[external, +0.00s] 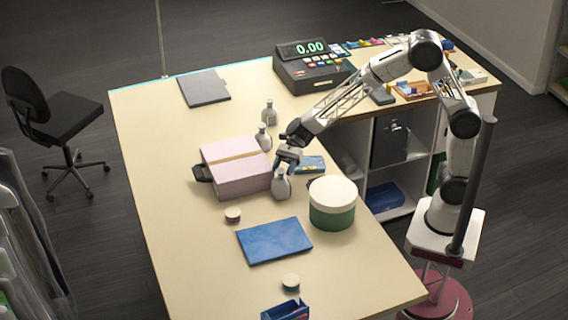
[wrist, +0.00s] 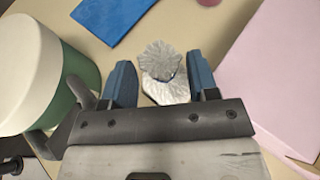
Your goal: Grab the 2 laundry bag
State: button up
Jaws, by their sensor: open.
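Several small silver-grey pieces with narrow necks, perhaps the laundry bags, stand on the cream counter (external: 180,240). No number can be read on them. The nearest silver piece (external: 281,187) is between the pink box and the green tub; the middle one (external: 263,140) and the far one (external: 268,114) stand behind it. My gripper (external: 289,158) is open, pointing down just above the nearest one. In the wrist view a crinkled silver top (wrist: 160,62) lies between the blue fingertips (wrist: 160,72); I cannot tell whether they touch it.
A pink box (external: 236,167) with a dark handle is left of my gripper. A green tub with a white lid (external: 333,203) is at its right. A blue flat folder (external: 274,241) and small round tins (external: 233,215) lie nearer. A cash register (external: 312,72) stands behind.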

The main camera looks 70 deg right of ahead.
aim_at(279, 175)
jog(key=shift+x, duration=2.05)
jog(key=shift+c, duration=0.3)
grip_shut()
